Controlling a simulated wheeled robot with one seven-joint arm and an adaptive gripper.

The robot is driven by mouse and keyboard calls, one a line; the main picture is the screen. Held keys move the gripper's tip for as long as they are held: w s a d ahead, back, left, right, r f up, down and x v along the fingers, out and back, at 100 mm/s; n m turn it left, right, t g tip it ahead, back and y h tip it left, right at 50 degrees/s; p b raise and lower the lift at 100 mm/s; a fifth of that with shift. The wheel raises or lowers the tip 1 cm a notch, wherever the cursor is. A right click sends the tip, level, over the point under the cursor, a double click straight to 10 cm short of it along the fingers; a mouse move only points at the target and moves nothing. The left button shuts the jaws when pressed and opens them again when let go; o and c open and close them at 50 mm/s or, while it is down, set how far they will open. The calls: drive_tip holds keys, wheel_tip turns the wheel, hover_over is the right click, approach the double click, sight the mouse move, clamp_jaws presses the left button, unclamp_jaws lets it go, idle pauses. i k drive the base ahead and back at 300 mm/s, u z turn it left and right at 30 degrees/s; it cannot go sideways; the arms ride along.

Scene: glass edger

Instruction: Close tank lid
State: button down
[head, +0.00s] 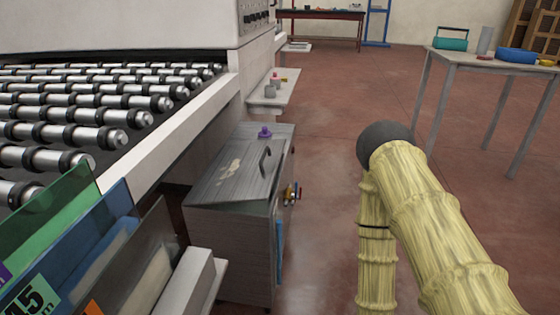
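The grey tank (237,250) stands on the floor beside the roller machine in the head view. Its grey lid (225,180) lies over the top, with pale worn patches and a dark bar handle (265,161) near its right side. A dark strip shows under the lid's near edge; I cannot tell whether the lid is fully seated or slightly raised. My arm, in a yellow sleeve, bends at a dark round joint to the right of the tank, apart from it. My gripper is not in view.
A purple object (264,132) sits at the lid's far end. Small coloured valves (293,193) and a blue strip (280,250) are on the tank's right side. Glass sheets (110,225) stand in the near left. A grey table (470,60) stands back right. Floor right of the tank is open.

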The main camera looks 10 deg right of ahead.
sight(247, 172)
drive_tip(key=k, duration=1.2)
drive_tip(key=z, duration=0.7)
drive_tip(key=i, duration=1.3)
drive_tip(key=u, duration=0.75)
drive_tip(key=i, duration=0.6)
drive_tip(key=u, duration=0.6)
